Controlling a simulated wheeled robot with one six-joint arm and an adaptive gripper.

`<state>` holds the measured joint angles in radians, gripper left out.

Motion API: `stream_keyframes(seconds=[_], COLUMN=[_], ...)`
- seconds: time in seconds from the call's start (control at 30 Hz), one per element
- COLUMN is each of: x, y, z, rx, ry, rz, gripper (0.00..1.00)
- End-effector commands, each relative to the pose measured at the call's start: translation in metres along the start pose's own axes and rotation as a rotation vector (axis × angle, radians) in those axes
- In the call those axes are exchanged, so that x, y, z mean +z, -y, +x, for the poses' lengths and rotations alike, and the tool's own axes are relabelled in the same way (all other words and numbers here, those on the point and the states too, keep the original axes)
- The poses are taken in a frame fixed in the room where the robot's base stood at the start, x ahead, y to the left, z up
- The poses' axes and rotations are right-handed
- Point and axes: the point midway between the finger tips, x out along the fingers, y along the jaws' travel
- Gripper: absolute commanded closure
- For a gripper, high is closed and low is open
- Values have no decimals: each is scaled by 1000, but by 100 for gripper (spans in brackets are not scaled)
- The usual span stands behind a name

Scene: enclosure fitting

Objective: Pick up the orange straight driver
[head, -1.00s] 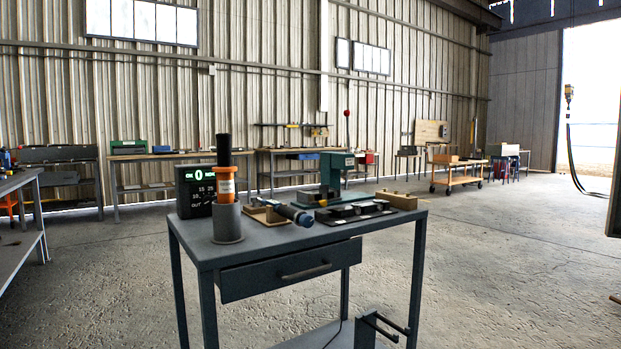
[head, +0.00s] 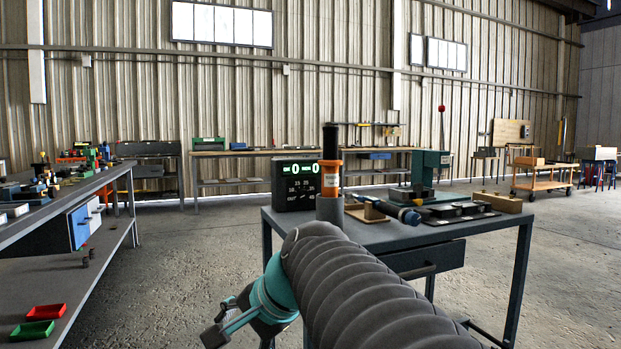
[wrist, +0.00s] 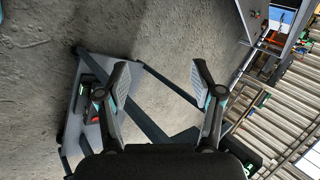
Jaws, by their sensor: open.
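The orange straight driver (head: 330,178) stands upright in a grey cylindrical holder (head: 329,209) on the near grey table (head: 375,234) in the head view. Its upper part is black and its lower end is hidden inside the holder. My gripper (wrist: 160,88) is open and empty in the wrist view, its two fingers apart over a background of floor and table frame. In the head view my arm crosses the lower middle, and the gripper end is low on the left, in front of the table and well apart from the driver.
A black display box (head: 298,184) stands left of the holder. Right of it, a blue-and-black tool (head: 402,214) rests on a wooden stand, near a teal press (head: 425,172), a black tray (head: 462,212) and a wooden block (head: 498,202). A cluttered bench (head: 80,196) stands at the left.

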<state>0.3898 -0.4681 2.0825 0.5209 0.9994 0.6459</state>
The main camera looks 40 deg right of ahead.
Motion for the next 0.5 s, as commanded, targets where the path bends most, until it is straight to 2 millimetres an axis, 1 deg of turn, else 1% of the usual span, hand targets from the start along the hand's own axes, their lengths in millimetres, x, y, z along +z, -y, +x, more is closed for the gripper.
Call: stream_keyframes(seconds=[0.03, 0.07, 0.1, 0.17, 0.2, 0.27, 0.3, 0.33, 0.37, 0.4, 0.47, 0.5], x=[-28, -42, -62, -93, -115, -147, -169, -186, -203, -223, -252, -268], y=[18, 29, 43, 62, 72, 85, 92, 97, 100, 103, 106, 106], z=[-5, -10, -18, -32, -42, -59, -73, -83, -94, -110, -133, -148], rx=[-53, -89, -139, -216, -270, -355, -414, -459, -503, -560, -642, -692], ry=[-6, -1, 5, 23, 38, 67, 91, 111, 133, 165, 216, 251], rz=[168, 266, 395, 579, 698, 866, 972, 1049, 1122, 1211, 1328, 1393], gripper=[34, 34, 34, 34, 34, 34, 34, 34, 34, 34, 34, 34])
